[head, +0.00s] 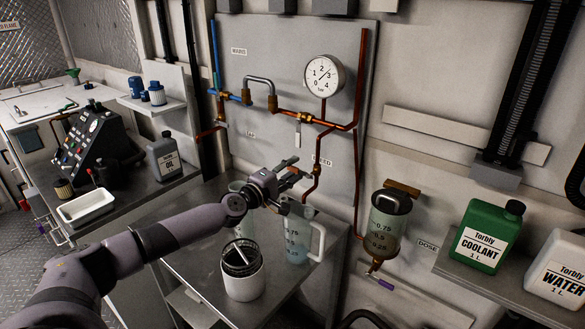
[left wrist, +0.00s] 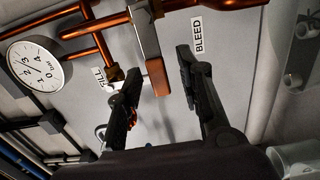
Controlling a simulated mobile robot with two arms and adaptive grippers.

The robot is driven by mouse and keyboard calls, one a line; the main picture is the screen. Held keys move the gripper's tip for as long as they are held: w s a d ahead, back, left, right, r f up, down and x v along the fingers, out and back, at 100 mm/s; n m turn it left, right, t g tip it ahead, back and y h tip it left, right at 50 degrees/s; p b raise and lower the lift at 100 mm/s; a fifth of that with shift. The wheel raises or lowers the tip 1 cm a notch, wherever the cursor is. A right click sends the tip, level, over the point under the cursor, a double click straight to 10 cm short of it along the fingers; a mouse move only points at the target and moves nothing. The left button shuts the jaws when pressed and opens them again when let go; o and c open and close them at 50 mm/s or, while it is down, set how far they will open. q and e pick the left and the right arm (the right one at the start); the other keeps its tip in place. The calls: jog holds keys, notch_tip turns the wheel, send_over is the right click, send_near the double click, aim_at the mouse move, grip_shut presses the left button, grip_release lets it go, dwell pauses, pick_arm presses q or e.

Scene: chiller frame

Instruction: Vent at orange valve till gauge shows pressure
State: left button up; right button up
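The round white pressure gauge (head: 324,77) is on the grey wall panel; its needle is too small for a sure reading. It also shows in the left wrist view (left wrist: 39,66). My left gripper (head: 294,172) is in front of the panel by the BLEED label (head: 322,161). In the left wrist view its two fingers (left wrist: 160,100) are spread apart. A grey lever with an orange end (left wrist: 158,77) hangs between and beyond them; I cannot tell whether it touches either finger. In the head view the gripper partly hides this area. My right gripper is out of view.
Below my left arm, a metal table holds clear measuring jugs (head: 297,240) and a white canister (head: 242,272). A graduated cylinder (head: 386,225) hangs on the wall to the right. Green coolant (head: 487,236) and white water (head: 557,270) containers stand on the right shelf.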

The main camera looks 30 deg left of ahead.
pick_arm(q)
jog(key=shift+w, duration=0.4)
grip_shut()
dwell(0.7)
